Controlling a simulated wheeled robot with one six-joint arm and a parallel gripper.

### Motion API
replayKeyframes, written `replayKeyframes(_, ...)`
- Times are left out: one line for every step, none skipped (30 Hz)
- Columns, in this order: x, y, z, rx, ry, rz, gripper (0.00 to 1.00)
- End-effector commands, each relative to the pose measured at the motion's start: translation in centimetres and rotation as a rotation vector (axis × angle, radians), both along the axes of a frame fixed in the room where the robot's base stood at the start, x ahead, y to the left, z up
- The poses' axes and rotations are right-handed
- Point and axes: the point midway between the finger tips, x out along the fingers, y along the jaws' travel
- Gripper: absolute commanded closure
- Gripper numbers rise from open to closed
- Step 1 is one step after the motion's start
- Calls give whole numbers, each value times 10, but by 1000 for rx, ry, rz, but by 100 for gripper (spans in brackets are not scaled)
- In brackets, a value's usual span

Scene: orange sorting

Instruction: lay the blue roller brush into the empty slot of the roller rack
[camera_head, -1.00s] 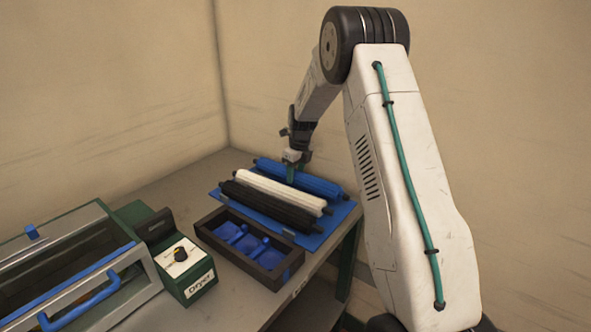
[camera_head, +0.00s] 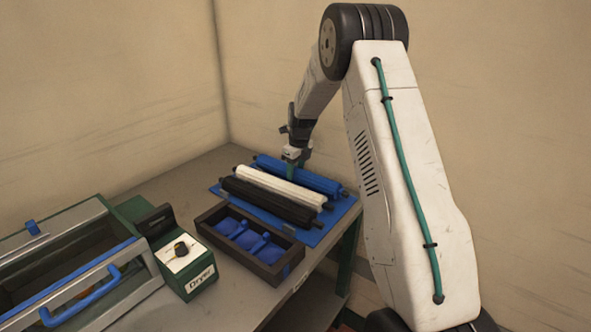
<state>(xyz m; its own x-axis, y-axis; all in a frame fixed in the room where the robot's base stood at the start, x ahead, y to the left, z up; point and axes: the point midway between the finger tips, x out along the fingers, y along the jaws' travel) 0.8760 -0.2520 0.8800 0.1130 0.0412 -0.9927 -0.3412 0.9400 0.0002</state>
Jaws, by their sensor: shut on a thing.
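The blue roller brush (camera_head: 318,183) lies along the far side of the blue roller rack (camera_head: 345,211), parallel to the other rollers. A white roller (camera_head: 280,187) is beside it, and a black roller (camera_head: 265,200) is nearest the front. My gripper (camera_head: 291,172) points down and is shut on the blue roller brush toward its left half. I cannot tell whether the blue brush is fully seated or slightly raised.
A dark tray with blue inserts (camera_head: 212,222) stands in front of the rack. A green box labelled Dryer with a knob (camera_head: 181,256) and a blue-handled case (camera_head: 105,272) are at the left. The table's right edge is close to the rack. Bare table lies behind the case.

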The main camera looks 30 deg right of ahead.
Motion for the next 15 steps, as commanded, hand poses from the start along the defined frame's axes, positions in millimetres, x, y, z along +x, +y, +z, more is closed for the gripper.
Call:
replayKeyframes(1, 0, 0, -1, -1, 0, 75)
replayKeyframes(1, 0, 0, -1, -1, 0, 75)
replayKeyframes(1, 0, 0, -1, -1, 0, 75)
replayKeyframes(1, 0, 0, -1, -1, 0, 75)
replayKeyframes(1, 0, 0, -1, -1, 0, 75)
replayKeyframes(1, 0, 0, -1, -1, 0, 75)
replayKeyframes(1, 0, 0, -1, -1, 0, 75)
replayKeyframes(1, 0, 0, -1, -1, 0, 49)
replayKeyframes(1, 0, 0, -1, -1, 0, 38)
replayKeyframes(1, 0, 0, -1, -1, 0, 30)
replayKeyframes(1, 0, 0, -1, -1, 0, 29)
replayKeyframes(1, 0, 0, -1, -1, 0, 29)
replayKeyframes(1, 0, 0, 0, -1, 0, 29)
replayKeyframes(1, 0, 0, 0, -1, 0, 29)
replayKeyframes(0, 0, 0, 0, 0, 0, 29)
